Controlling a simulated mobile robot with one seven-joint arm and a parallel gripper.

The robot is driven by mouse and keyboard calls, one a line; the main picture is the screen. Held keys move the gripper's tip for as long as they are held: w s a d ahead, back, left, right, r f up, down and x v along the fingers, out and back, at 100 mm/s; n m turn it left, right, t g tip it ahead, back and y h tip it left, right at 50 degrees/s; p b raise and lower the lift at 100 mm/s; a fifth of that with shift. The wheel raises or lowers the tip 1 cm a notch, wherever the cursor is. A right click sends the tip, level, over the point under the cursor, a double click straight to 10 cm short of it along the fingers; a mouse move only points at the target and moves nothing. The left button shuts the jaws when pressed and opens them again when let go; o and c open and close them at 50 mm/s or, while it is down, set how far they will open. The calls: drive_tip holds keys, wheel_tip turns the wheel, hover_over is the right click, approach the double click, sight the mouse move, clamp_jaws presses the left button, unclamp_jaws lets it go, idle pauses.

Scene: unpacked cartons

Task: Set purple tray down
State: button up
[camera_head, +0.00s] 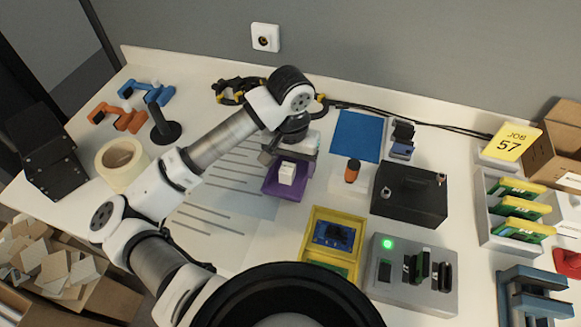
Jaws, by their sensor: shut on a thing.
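The purple tray (271,185) is near the middle of the table, at the end of my arm. A white block-shaped item (287,173) sits in it. My gripper (282,155) is over the tray's far side and shut on it. The fingertips are partly hidden by the wrist. The tray is above or at the edge of a pale sheet with dark stripes (205,218); I cannot tell whether it touches the surface.
A yellow tray with a blue board (333,236), a grey fixture with a green light (415,272) and a black box (408,196) stand to the right. A blue mat (357,134) lies behind. A tape roll (121,163) is at left. The striped sheet is mostly clear.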

wheel_tip(320, 180, down, 3)
drive_tip(key=shift+r, duration=0.15)
drive_tip(key=shift+b, duration=0.3)
drive_tip(key=o, duration=1)
